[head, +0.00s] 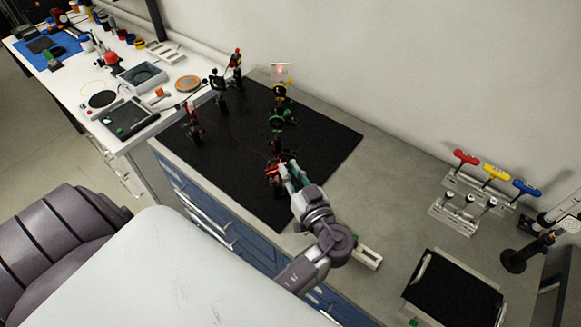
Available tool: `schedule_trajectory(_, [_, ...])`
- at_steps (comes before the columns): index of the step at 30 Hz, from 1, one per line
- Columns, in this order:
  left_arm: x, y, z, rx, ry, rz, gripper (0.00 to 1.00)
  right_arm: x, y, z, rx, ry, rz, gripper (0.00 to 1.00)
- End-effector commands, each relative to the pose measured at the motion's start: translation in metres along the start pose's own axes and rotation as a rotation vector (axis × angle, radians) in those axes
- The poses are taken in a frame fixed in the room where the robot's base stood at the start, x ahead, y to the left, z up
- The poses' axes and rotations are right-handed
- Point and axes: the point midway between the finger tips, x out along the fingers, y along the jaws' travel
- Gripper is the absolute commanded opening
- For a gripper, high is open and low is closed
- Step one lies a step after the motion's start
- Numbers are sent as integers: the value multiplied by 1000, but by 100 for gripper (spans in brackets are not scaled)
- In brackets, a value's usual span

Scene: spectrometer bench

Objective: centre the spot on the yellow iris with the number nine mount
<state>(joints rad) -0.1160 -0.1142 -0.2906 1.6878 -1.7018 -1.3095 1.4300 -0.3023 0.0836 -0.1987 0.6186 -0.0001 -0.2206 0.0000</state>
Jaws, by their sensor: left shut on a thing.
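The yellow iris (280,90) stands near the back of the black breadboard (235,165), in line with a green ringed part (276,122) in front of it. A red glow (280,70) shows on a pale card behind the yellow iris; whether the spot is centred on the iris is too small to tell. My left gripper (284,174) is shut at a red-lit mount (271,174) near the breadboard's front, its fingers partly covering it. The grasped part is hidden, and no mount number is readable. My right gripper is not in view.
Other optic mounts (193,122) stand at the breadboard's left and back. A rack holds red, yellow and blue handled tools (495,172) at the right. A black-topped tray (452,290) lies front right. The breadboard's right part is clear.

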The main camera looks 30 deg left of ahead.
Motion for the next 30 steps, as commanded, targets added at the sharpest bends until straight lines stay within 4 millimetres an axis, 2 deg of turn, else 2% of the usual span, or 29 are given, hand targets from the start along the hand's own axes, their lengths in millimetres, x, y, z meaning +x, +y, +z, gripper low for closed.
schedule_trajectory(8, [0,0,2,146,3,-2,0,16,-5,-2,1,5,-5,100])
schedule_trajectory(15, [1,0,1,362,3,-5,0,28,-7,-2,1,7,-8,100])
schedule_trajectory(30, [1,1,-1,764,4,-6,0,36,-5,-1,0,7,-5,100])
